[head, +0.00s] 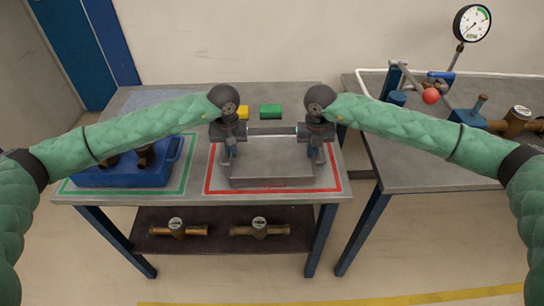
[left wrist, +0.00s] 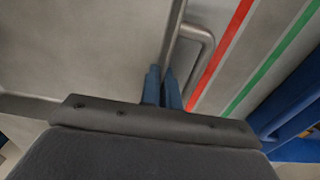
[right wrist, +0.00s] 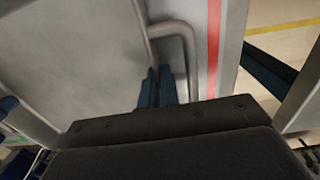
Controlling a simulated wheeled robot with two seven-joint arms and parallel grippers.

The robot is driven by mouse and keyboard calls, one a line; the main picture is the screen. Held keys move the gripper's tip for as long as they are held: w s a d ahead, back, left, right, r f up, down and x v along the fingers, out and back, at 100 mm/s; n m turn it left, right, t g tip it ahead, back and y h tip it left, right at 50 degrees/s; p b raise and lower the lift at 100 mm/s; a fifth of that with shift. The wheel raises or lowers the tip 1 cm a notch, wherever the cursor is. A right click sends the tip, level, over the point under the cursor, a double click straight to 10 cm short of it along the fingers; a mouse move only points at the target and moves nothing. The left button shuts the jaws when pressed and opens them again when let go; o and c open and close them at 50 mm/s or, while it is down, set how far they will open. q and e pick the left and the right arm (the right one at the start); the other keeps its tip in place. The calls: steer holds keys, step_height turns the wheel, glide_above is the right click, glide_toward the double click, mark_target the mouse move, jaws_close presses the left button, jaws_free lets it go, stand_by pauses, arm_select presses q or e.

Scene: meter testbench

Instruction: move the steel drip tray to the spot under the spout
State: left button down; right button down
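The steel drip tray (head: 271,163) is a shallow grey pan with a handle at each side, within the red outline on the left table. I cannot tell whether it rests on the table or is slightly raised. My left gripper (head: 229,150) is at its left handle; in the left wrist view the blue fingers (left wrist: 163,88) are close together on the handle bar. My right gripper (head: 317,151) is at the right handle, its fingers (right wrist: 156,88) also closed around the bar. I cannot make out the spout clearly among the fittings on the right bench.
A blue crate (head: 120,177) with brass meters sits in the green outline at left.

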arm_select(q)
steer(key=shift+r, duration=0.2)
arm_select(e)
steer(key=shift+r, duration=0.15)
